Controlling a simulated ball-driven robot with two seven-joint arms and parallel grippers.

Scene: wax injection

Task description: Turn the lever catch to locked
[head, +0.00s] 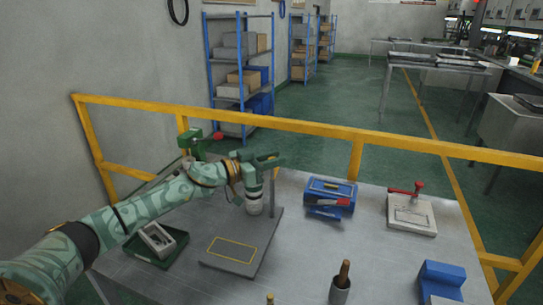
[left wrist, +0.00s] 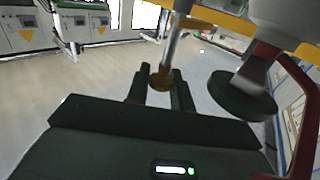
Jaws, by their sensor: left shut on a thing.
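My left arm comes in from the left over the workbench, and its dark green left gripper (head: 270,159) is near the back edge of the bench. In the left wrist view the gripper (left wrist: 160,88) is shut on the brass-coloured ball end (left wrist: 160,80) of a slim metal lever (left wrist: 173,40), which slants up out of the picture. In the head view this lever cannot be made out clearly at the gripper. The catch's locked or unlocked marking is not visible. My right gripper is not in view.
A yellow rail (head: 320,131) runs behind. A dark disc (left wrist: 240,96) is close right of my gripper.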

